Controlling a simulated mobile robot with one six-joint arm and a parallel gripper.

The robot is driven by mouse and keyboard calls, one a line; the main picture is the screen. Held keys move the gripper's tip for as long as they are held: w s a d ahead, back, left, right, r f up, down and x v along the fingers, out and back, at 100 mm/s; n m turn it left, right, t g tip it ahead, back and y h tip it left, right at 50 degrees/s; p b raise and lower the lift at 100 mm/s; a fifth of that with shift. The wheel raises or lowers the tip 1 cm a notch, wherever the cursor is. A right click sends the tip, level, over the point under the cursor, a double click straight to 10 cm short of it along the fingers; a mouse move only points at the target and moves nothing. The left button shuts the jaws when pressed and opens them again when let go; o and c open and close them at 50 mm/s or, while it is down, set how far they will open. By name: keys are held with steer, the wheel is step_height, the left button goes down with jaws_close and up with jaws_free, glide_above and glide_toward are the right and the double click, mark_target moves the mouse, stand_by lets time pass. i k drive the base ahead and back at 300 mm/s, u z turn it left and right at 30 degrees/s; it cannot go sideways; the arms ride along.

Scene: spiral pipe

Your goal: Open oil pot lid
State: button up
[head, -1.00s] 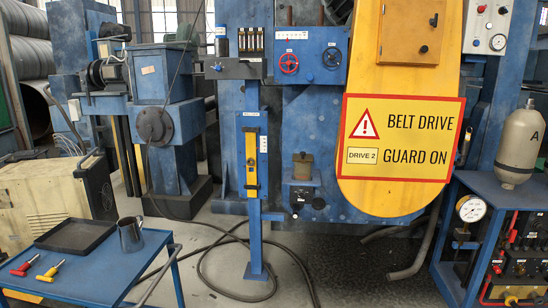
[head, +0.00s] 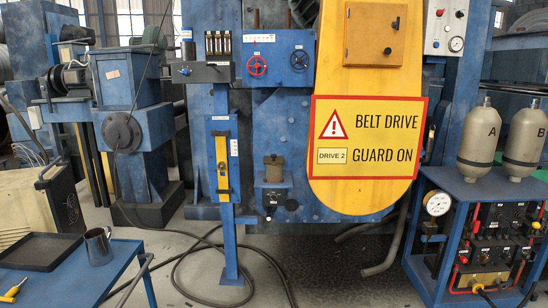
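What looks like the oil pot (head: 274,170) is a small olive-brown vessel low on the front of the blue machine. It sits above a dark block with a round knob, left of the yellow belt guard. Its top looks covered, but it is too small to tell the lid's exact state. A grey metal jug (head: 98,246) stands on the blue table at the lower left. My gripper is not in view.
The blue table (head: 108,284) holds a black tray (head: 38,251) and a yellow-handled tool (head: 14,290). A blue post (head: 229,245) stands left of the pot. Black cables (head: 205,298) lie on the floor. A blue cart (head: 413,240) with grey cylinders is at right.

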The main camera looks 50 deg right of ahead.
mark_target(273, 160)
steer(key=z, duration=0.3)
steer(key=i, duration=1)
steer(key=u, duration=0.3)
